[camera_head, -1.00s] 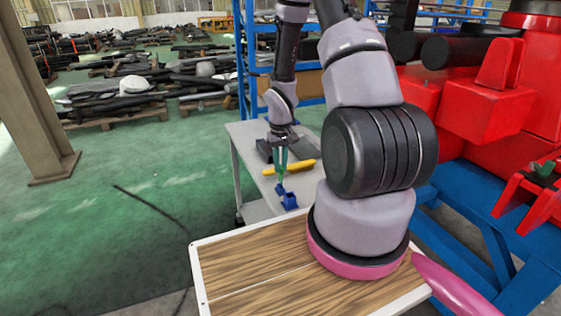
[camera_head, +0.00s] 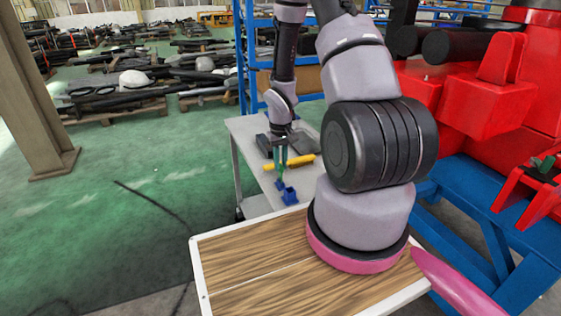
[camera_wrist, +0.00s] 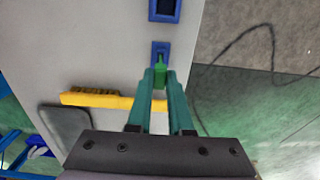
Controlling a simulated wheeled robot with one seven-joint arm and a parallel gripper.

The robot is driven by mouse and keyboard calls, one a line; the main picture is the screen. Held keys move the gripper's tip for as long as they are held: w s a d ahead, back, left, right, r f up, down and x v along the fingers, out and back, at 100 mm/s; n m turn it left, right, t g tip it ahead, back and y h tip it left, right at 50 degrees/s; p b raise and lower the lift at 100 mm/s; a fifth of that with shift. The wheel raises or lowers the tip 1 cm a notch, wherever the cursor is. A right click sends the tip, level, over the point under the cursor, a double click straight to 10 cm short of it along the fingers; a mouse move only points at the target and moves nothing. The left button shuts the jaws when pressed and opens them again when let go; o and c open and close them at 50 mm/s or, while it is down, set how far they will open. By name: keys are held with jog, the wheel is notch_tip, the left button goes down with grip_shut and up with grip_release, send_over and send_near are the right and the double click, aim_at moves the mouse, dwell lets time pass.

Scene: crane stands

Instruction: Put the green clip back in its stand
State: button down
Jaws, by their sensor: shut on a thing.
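My gripper (camera_wrist: 160,85) has teal fingers and is shut on the green clip (camera_wrist: 160,74). It points down over the grey table in the head view (camera_head: 280,166). The clip's tip overlaps the near edge of a small blue stand (camera_wrist: 161,47) in the wrist view. That stand also shows just below the fingertips in the head view (camera_head: 279,185). I cannot tell whether the clip touches the stand or hangs above it. A second, larger blue stand (camera_wrist: 178,10), with a dark opening, is beyond the first; it also shows in the head view (camera_head: 290,196).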

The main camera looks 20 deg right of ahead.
jog(key=shift+f, duration=0.75)
jog(key=c, duration=0.8)
grip_release()
jog(key=shift+o, duration=0.2)
jog(key=shift+r, duration=2.55)
jog(key=shift+r, duration=0.1)
jog(key=s+a+r+m+t, duration=0.1)
jog(key=s+r+t, duration=0.15)
jog(key=r, duration=1.15)
jog(key=s+a+r+m+t, duration=0.1)
jog(key=s+a+r, duration=0.15)
jog(key=r, duration=1.25)
jog(key=s+a+r+m+t+y, duration=0.2)
jog(key=s+a+r+t, duration=0.1)
jog(key=s+r, duration=0.8)
jog(key=shift+s+a+r+t, duration=0.35)
jog(key=shift+s+a+r, duration=0.1)
jog(key=shift+s, duration=0.5)
